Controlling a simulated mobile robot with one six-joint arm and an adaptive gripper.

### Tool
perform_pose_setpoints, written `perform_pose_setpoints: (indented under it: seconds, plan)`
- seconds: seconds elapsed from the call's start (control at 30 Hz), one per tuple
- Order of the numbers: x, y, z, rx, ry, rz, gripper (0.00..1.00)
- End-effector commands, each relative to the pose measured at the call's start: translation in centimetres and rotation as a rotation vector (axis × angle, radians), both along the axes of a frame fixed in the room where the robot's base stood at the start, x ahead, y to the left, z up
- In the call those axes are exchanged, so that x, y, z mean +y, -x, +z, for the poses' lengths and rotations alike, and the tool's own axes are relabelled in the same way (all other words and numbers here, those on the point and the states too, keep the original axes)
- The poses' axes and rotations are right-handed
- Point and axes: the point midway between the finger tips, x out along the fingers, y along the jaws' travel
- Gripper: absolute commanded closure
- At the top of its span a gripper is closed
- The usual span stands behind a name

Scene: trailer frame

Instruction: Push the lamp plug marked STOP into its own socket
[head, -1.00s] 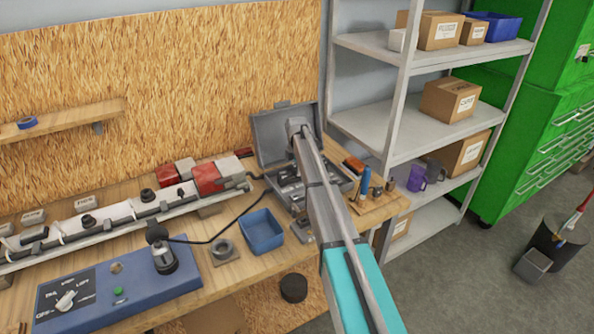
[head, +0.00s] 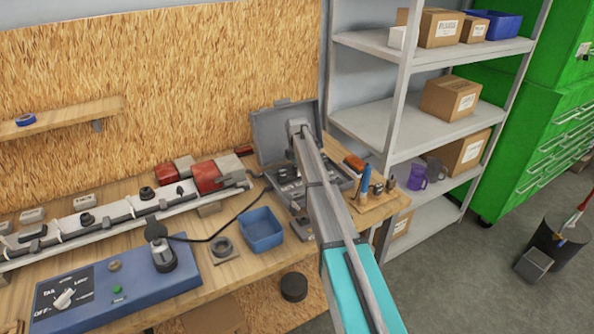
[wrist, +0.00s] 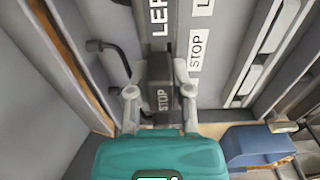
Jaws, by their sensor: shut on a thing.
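In the wrist view my gripper (wrist: 159,91) is shut on a dark plug (wrist: 162,101) marked STOP, one finger on each side. The plug's far end meets or overlaps a dark part ahead of it; I cannot tell whether it is seated in anything. A white STOP label (wrist: 196,50) is on the grey surface ahead, right of the plug's line. A LEFT label (wrist: 160,18) stands nearly straight ahead. The socket opening is not clearly visible. In the head view my arm reaches to an open grey case, and my fingers and the plug cannot be made out.
The head view shows a blue switch box (head: 125,288), a blue bin (head: 262,231) and red lamps (head: 207,177) on the bench.

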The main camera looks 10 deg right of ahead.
Motion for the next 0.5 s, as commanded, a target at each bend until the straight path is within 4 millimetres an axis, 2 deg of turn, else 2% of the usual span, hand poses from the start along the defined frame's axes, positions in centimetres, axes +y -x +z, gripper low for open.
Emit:
perform_pose_setpoints:
  seconds: [0.13,0.17,0.33,0.37,0.5]
  plan:
    - [0.0,0.0,-0.03,0.0,0.0,0.0,0.92]
    - [0.0,0.0,-0.03,0.0,0.0,0.0,0.67]
    - [0.0,0.0,-0.03,0.0,0.0,0.0,0.35]
    - [0.0,0.0,-0.03,0.0,0.0,0.0,0.32]
    - [0.0,0.0,-0.03,0.0,0.0,0.0,0.32]
